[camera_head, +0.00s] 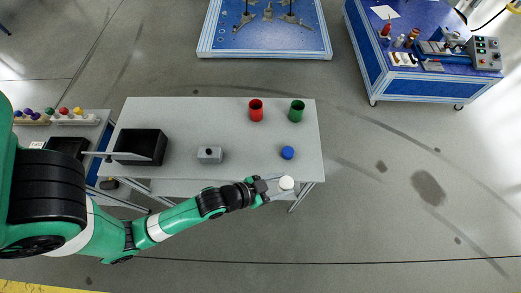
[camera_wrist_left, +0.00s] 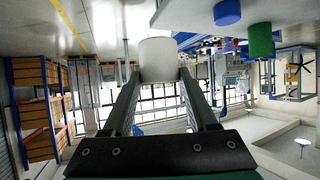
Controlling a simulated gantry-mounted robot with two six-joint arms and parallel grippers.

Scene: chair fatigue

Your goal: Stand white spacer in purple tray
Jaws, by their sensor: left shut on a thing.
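The white spacer (camera_head: 286,183) is a short round cylinder. It also shows in the left wrist view (camera_wrist_left: 158,58), between my fingertips. My left gripper (camera_head: 279,187) is shut on it and holds it by the front right corner of the grey table (camera_head: 240,177). In the wrist view the two fingers of my left gripper (camera_wrist_left: 159,74) press on its sides. No tray that is clearly purple shows in either view. My right gripper is not in view.
A blue round piece (camera_head: 287,152) stands on the table near the spacer. A red cup (camera_head: 256,110) and a green cup (camera_head: 296,111) stand at the back.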

